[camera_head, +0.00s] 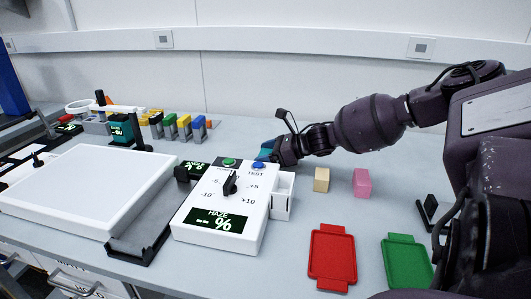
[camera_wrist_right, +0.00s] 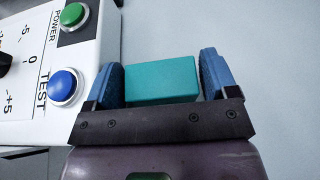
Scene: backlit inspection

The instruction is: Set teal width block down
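Whether the block touches the table is hard to tell. My left gripper is not in view.
The haze meter (camera_head: 201,215) stands in front of the gripper. A beige block (camera_head: 321,180), a pink block (camera_head: 362,183), a red tray (camera_head: 332,256) and a green tray (camera_head: 407,264) are to the right. A white light panel (camera_head: 85,188) is at left. Table behind the meter is bare.

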